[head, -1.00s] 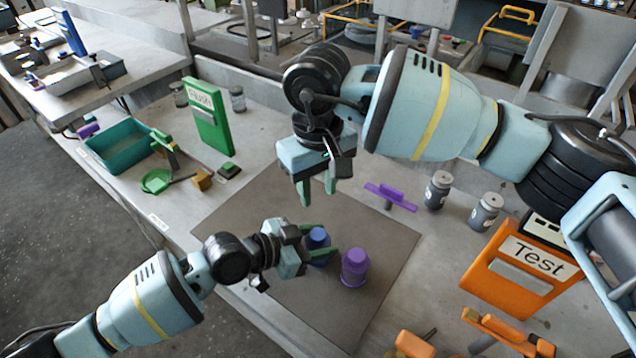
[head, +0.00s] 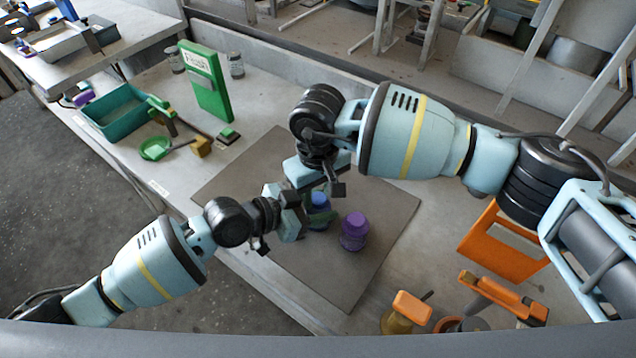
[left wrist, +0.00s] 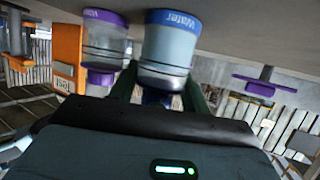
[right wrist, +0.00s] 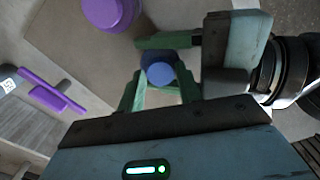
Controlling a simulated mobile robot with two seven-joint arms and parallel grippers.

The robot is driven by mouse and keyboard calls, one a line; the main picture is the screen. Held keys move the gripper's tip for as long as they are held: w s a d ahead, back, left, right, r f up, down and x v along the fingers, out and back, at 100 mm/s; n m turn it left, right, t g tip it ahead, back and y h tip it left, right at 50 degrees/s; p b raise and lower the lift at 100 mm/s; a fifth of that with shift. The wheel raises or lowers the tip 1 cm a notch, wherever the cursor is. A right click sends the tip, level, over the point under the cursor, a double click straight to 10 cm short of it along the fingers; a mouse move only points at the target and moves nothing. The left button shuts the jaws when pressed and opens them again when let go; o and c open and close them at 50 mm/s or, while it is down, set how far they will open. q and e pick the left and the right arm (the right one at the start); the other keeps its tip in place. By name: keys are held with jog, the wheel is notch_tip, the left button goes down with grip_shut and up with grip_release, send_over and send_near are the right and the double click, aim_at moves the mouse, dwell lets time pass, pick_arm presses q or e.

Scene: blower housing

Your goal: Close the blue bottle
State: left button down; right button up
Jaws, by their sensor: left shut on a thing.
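The blue bottle (left wrist: 167,48) stands on the grey mat (head: 385,260); its blue band reads "Water" in the left wrist view. Its blue cap (head: 319,199) shows at the top in the head view, and also in the right wrist view (right wrist: 161,73). I cannot tell whether the cap is fully seated. My left gripper (head: 312,218) is shut on the bottle from the side. My right gripper (right wrist: 161,88) points down from above, fingers open on either side of the cap, with small gaps visible. In the head view my right gripper (head: 322,190) partly hides the bottle.
A purple bottle (head: 354,232) stands close to the right of the blue one. An orange rack (head: 500,243) and orange tools are at the right. A green Flush panel (head: 207,85) and a teal tray (head: 115,112) are at the left. The mat's front is clear.

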jog(key=c, duration=0.7)
jog(key=m, duration=0.9)
jog(key=shift+m, duration=0.4)
jog(key=o, duration=1.1)
jog(key=shift+c, duration=0.2)
jog(key=shift+a, duration=0.1)
